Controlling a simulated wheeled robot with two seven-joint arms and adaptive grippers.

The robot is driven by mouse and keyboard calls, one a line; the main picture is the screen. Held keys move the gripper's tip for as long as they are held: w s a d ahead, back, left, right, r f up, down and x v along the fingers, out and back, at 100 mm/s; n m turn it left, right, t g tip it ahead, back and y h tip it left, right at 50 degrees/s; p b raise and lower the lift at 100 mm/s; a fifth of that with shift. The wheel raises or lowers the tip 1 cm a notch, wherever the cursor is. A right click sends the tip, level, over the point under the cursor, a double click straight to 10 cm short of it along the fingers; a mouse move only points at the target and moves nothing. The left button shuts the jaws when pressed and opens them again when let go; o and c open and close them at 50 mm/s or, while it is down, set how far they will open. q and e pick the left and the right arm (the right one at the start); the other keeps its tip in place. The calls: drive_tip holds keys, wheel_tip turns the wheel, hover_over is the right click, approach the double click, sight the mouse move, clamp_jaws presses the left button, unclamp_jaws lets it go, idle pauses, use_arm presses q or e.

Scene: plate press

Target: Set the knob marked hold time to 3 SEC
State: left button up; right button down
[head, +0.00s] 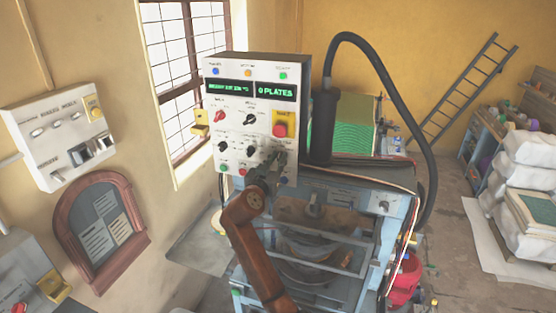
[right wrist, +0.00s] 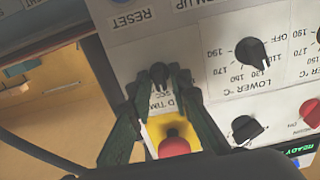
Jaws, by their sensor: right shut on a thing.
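The control panel (head: 240,135) stands at the centre of the head view. The hold time knob (right wrist: 158,71) is small and black and shows in the right wrist view, beside a partly covered label ending in "D TIME". My right gripper (right wrist: 155,82) has its green-black fingers closed around this knob, one on each side. In the head view my right gripper (head: 268,168) reaches the panel's lower right part and hides the knob. The fingers cover most of the knob's scale, so its setting cannot be read. My left gripper is not in view.
A red button on a yellow plate (head: 281,126) sits just above the gripper. Other black knobs (right wrist: 251,53) and a red knob (head: 219,116) are close by. The press frame (head: 330,195) and a thick black hose (head: 385,75) lie to the right.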

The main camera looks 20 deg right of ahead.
drive_tip(key=shift+r, duration=0.2)
drive_tip(key=c, duration=2)
unclamp_jaws()
drive_tip(key=shift+s+a, duration=0.1)
drive_tip(key=shift+f, duration=0.1)
drive_tip(key=v, duration=1.2)
